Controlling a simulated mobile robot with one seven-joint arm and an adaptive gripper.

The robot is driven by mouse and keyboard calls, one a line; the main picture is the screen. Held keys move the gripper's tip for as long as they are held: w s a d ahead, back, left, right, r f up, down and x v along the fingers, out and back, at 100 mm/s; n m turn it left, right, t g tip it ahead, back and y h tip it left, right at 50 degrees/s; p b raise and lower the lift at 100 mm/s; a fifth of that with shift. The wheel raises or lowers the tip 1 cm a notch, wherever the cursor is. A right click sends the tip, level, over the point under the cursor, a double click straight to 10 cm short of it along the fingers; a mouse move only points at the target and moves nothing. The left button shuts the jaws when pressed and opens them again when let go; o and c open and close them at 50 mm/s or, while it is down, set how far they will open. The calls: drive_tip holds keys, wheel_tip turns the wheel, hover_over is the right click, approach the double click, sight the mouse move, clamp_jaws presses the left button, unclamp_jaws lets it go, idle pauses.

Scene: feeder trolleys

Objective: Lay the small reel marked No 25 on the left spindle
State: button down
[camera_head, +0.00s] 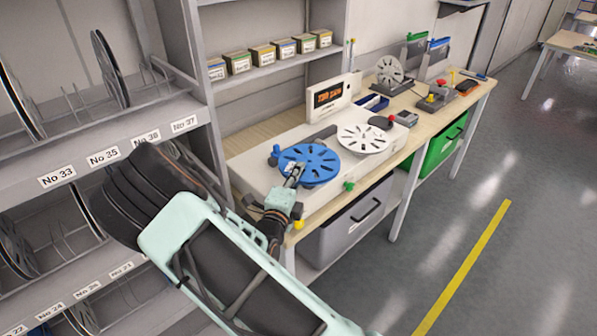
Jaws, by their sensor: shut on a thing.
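A blue slotted reel (318,163) is above the left part of the pale winding machine (262,178) on the bench. A small white label shows near its middle, too small to read, so I cannot confirm No 25. My gripper (294,173) is shut on the blue reel at its near side. The left spindle is hidden under the reel, and I cannot tell whether the reel touches the machine. A white slotted reel (365,139) lies flat on the right side of the machine.
A shelf rack (150,150) with labelled slots and black reels stands at left. A grey drawer bin (345,225) sits below. Floor at right is clear.

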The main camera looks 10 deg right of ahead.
drive_tip(key=shift+f, duration=0.85)
idle(1.1)
drive_tip(key=shift+f+b, duration=0.3)
drive_tip(key=shift+f, duration=0.1)
drive_tip(key=shift+s+f, duration=0.2)
drive_tip(key=shift+f, duration=0.4)
drive_tip(key=c, duration=2)
unclamp_jaws()
drive_tip(key=shift+f, duration=0.15)
drive_tip(key=shift+o, duration=0.2)
drive_tip(key=shift+w, duration=0.1)
drive_tip(key=shift+w+r, duration=0.1)
drive_tip(key=shift+r, duration=0.25)
drive_tip(key=p+v, duration=0.2)
drive_tip(key=v, duration=0.5)
